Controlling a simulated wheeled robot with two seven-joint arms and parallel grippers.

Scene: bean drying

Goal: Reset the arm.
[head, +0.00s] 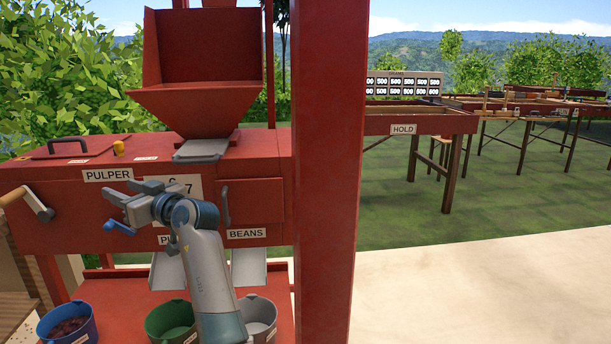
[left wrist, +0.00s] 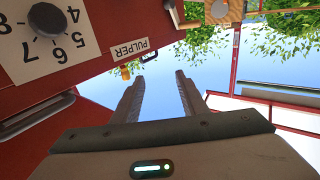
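My left gripper (head: 137,198) is raised in front of the red pulper (head: 70,217), near its number dial plate. In the left wrist view its two fingers (left wrist: 158,100) stand apart with nothing between them. In that view the dial (left wrist: 47,20) and the PULPER label (left wrist: 130,49) show upside down. In the head view my left arm (head: 205,275) hides part of the dial and the chute area below it. My right gripper is not in view.
A red post (head: 326,150) stands close to the right of my arm. Blue (head: 67,325), green (head: 170,320) and grey (head: 260,316) buckets stand below the pulper. A crank handle (head: 28,203) sticks out at left. Paved ground at right is clear.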

